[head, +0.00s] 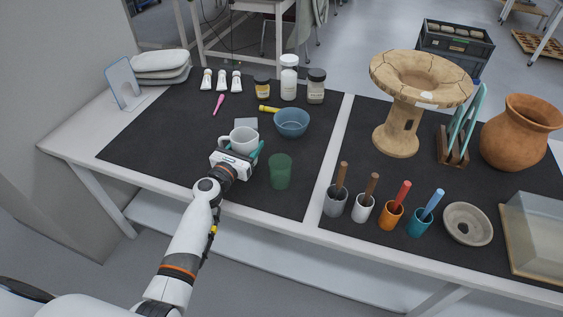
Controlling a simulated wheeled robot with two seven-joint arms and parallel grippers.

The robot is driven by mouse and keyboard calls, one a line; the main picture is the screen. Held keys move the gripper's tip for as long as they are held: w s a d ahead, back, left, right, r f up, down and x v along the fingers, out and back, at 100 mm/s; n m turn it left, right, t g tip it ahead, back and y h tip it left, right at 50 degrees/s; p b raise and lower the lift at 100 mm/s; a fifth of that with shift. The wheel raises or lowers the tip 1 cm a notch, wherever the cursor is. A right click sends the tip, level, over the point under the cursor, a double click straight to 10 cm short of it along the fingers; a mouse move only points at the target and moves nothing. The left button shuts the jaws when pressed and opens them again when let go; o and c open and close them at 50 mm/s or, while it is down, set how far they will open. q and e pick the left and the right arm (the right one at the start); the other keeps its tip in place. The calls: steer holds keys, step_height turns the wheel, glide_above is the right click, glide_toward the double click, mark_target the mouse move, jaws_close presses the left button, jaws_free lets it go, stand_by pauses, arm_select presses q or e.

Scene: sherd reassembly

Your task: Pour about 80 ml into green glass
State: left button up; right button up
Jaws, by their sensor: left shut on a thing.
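A green glass (280,172) stands upright on the dark mat near the table's front edge. My left gripper (242,153) is just left of the glass, shut on a white mug (244,138). The mug looks about upright, with its handle to the left. The gripper hides its lower part, and I cannot tell whether its base touches the mat. What is inside the mug cannot be made out. My right gripper is not in view.
A blue bowl (292,122) and a small grey square (246,124) lie behind the mug. Several tool cups, including a grey one (336,201), stand right of the glass. A clay pedestal vessel (403,128) stands farther right. The mat's left part is clear.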

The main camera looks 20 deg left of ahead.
arm_select(q)
steer(key=shift+d, duration=0.1)
steer(key=shift+s+d+r+m+b, duration=0.15)
steer(key=shift+d+m+b, duration=0.25)
steer(key=shift+m+b, duration=0.4)
steer(key=shift+s+d+r+m+b, duration=0.15)
steer(key=shift+d+m+b, duration=0.3)
steer(key=shift+m, duration=0.55)
step_height(320, 180, up, 6)
steer(key=d+m+t+h+p, duration=0.1)
steer(key=d+m+p, duration=0.1)
steer(key=m, duration=0.4)
steer(key=shift+s+d+m, duration=0.2)
steer(key=shift+s+m, duration=0.1)
steer(key=shift+m, duration=0.1)
steer(key=shift+f+m+b, duration=0.15)
steer(key=shift+m+b, duration=0.25)
steer(key=shift+m, duration=0.3)
steer(key=shift+f+m+b, duration=0.25)
steer(key=shift+m+b, duration=0.35)
steer(key=shift+m, duration=0.2)
steer(key=shift+s, duration=0.3)
steer(key=shift+d+f+m+h+b, duration=0.15)
steer(key=shift+f+m+h+b, duration=0.2)
steer(key=shift+m+b, duration=0.45)
